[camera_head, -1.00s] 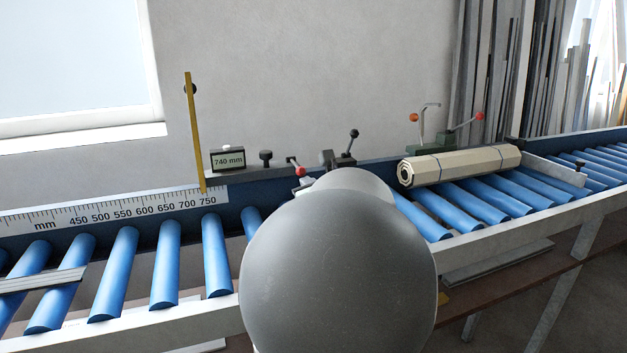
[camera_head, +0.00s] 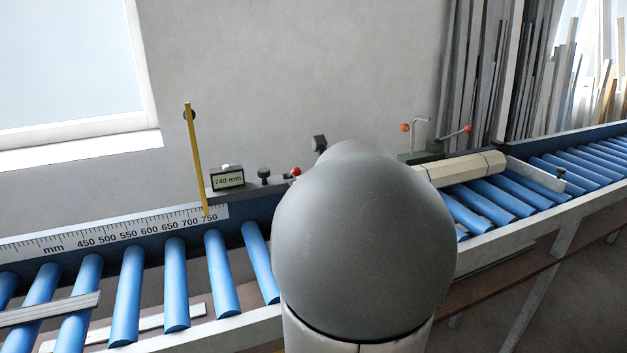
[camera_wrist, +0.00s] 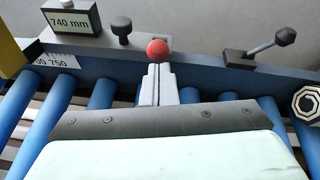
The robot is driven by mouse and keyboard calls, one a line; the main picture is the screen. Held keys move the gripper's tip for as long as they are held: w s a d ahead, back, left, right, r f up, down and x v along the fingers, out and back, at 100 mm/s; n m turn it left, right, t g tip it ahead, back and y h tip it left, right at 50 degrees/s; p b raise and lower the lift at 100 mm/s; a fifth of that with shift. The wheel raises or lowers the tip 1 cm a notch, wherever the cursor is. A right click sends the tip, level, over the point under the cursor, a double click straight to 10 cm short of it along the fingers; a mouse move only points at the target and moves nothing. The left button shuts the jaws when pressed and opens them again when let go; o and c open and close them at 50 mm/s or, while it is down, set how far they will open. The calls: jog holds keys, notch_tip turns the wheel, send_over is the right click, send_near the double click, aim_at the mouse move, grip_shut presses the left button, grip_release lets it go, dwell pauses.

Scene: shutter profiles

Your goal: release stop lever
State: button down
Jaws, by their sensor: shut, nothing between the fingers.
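The stop carriage carries a display (camera_head: 228,180) reading 740 mm and a black knob (camera_head: 264,173). A lever with a red ball end (camera_head: 296,171) is at its right end, partly hidden by my arm in the head view. In the wrist view the red ball (camera_wrist: 157,48) appears just beyond the tips of my gripper (camera_wrist: 157,72). The fingers are together with nothing between them. I cannot tell whether they touch the ball. The lever's shaft is hidden behind the fingers. My gripper is hidden behind my arm in the head view.
A yellow pointer (camera_head: 196,160) rises above the scale (camera_head: 120,232). Blue rollers (camera_head: 222,275) run along the front. A beige slatted roll (camera_head: 468,168) lies right of my arm, near a green clamp (camera_head: 432,150).

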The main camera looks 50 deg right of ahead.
jog(key=shift+w+d+r+p, duration=0.3)
jog(key=shift+w+r, duration=0.2)
jog(key=shift+r, duration=0.35)
jog(key=shift+w+d+r+p, duration=0.15)
jog(key=shift+w+r+p, duration=0.2)
jog(key=shift+w+r, duration=0.35)
jog(key=shift+w+d+r+p, duration=0.25)
jog(key=shift+w+r+p, duration=0.1)
jog(key=shift+r, duration=0.6)
jog(key=shift+w+r, duration=0.15)
jog(key=shift+r, duration=0.2)
jog(key=shift+w+r, duration=0.1)
jog(key=shift+r, duration=0.05)
jog(key=shift+s+f, duration=0.25)
jog(key=s+a+r+p, duration=0.1)
jog(key=s+a+r, duration=0.1)
jog(key=s+r, duration=0.5)
jog(key=shift+s+r, duration=0.35)
jog(key=shift+r, duration=0.35)
